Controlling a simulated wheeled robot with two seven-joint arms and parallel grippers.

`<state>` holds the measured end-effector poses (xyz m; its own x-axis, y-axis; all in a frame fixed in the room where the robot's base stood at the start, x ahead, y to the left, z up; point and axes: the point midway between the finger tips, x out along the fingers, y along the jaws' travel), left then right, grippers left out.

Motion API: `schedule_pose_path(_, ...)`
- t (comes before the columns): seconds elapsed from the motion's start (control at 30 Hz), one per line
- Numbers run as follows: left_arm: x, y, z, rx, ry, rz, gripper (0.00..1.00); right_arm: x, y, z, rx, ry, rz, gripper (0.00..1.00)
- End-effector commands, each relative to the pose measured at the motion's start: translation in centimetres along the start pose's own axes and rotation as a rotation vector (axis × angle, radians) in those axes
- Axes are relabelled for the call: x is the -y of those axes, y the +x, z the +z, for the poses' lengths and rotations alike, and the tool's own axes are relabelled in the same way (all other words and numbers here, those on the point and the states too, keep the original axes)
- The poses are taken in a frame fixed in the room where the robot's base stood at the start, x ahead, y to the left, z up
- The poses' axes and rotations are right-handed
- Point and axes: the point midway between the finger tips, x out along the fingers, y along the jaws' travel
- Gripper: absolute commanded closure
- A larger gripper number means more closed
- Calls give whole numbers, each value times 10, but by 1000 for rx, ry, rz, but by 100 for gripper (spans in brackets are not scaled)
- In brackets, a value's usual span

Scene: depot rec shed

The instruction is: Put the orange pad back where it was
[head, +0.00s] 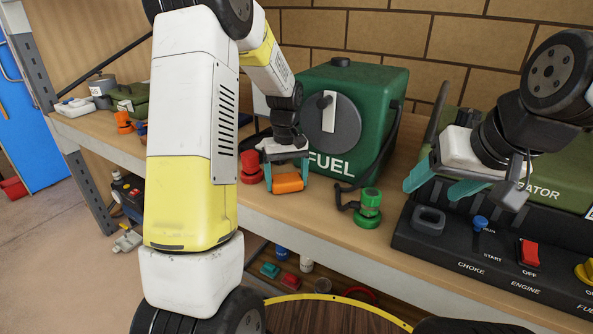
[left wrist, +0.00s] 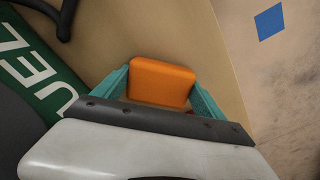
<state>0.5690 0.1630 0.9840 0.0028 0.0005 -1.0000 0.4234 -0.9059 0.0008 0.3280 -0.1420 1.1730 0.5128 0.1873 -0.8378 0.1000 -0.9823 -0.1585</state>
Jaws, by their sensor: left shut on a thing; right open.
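The orange pad (head: 288,183) is a small rounded block. It is between the teal fingers of my left gripper (head: 287,172), which is shut on it, in front of the green FUEL box (head: 384,92) near the shelf's front edge. In the left wrist view the orange pad (left wrist: 161,82) sits squarely between both fingers of the gripper (left wrist: 162,90). I cannot tell whether the pad touches the shelf. My right gripper (head: 434,185) is open and empty above the black generator panel (head: 440,250), at the right.
A red knob (head: 251,166) stands left of the pad and a green valve (head: 369,207) to its right. The wooden shelf (head: 310,215) is bare around the pad's front. Under it lie several small coloured items. A blue square (left wrist: 269,22) shows in the left wrist view.

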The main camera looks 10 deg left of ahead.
Motion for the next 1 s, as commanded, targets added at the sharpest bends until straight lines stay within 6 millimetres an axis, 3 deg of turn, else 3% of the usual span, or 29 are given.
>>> schedule_pose_path(0.03, 0, 1, 0, 1, 0, 0, 17, 0, 0, 0, 0, 0, 0, 36)
schedule_pose_path(0.13, 0, 1, 0, 1, 0, 0, 0, 0, 0, 0, 0, 0, 0, 36)
schedule_pose_path(0.47, 0, -6, 0, -1, 0, 0, 0, 0, 0, 0, 0, 0, 0, 36)
schedule_pose_path(1.0, 0, -107, 0, -2, 1, 1, 0, 0, 0, 0, 0, 0, 0, 36)
